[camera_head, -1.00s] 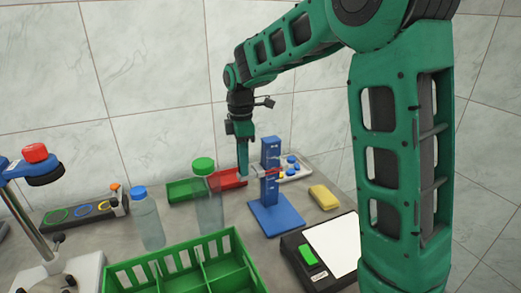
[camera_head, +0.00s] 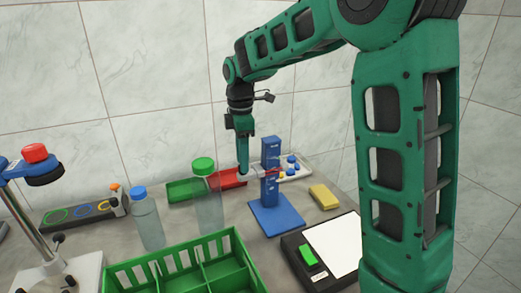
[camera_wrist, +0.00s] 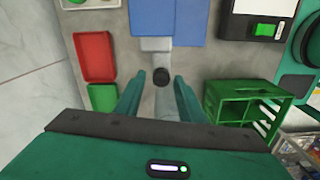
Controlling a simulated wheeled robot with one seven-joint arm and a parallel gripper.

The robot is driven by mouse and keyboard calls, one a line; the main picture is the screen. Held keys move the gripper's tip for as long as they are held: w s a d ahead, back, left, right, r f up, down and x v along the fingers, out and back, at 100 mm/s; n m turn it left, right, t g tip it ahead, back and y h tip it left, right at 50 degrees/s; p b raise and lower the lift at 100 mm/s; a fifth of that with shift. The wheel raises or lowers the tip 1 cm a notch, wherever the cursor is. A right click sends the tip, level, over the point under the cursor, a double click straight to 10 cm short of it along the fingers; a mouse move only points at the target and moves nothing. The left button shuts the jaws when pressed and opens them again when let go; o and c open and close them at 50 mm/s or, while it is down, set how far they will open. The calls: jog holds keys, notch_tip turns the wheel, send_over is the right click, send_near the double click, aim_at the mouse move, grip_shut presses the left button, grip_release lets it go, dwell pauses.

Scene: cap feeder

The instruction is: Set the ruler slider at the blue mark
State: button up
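The ruler stand is a blue upright column (camera_head: 270,160) on a blue base (camera_head: 277,217) on the table. A pale grey slider (camera_head: 254,173) sticks out to the left of the column, with a red pointer line across the column's face. In the wrist view the grey slider arm (camera_wrist: 157,44) carries a round black knob (camera_wrist: 161,76). My gripper (camera_head: 243,172) is at the slider's left end; in the wrist view its two green fingers (camera_wrist: 158,84) stand apart on either side of the knob, with gaps. The blue mark is too small to tell.
Red tray (camera_head: 230,178) and green tray (camera_head: 185,190) lie behind. A green-capped bottle (camera_head: 207,200) and blue-capped bottle (camera_head: 148,222) stand left. A green crate (camera_head: 190,262), a scale (camera_head: 330,245) and a yellow block (camera_head: 324,196) are in front and right.

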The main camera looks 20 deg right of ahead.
jog(key=shift+r, duration=3.25)
jog(key=shift+s+d+f+m, duration=0.15)
jog(key=shift+s+d+m, duration=0.1)
jog(key=shift+s+m, duration=0.2)
jog(key=s+d+f+m, duration=0.3)
jog(key=s+d+m, duration=0.2)
jog(key=s, duration=0.6)
jog(key=s+d+f+m, duration=0.3)
jog(key=s+d+m, duration=0.3)
jog(key=s+m, duration=0.3)
jog(key=s+d+f+m, duration=0.3)
jog(key=s+d+m, duration=0.3)
jog(key=s, duration=0.7)
jog(key=shift+s+f+m, duration=0.3)
jog(key=shift+m, duration=0.55)
jog(key=shift+w, duration=0.15)
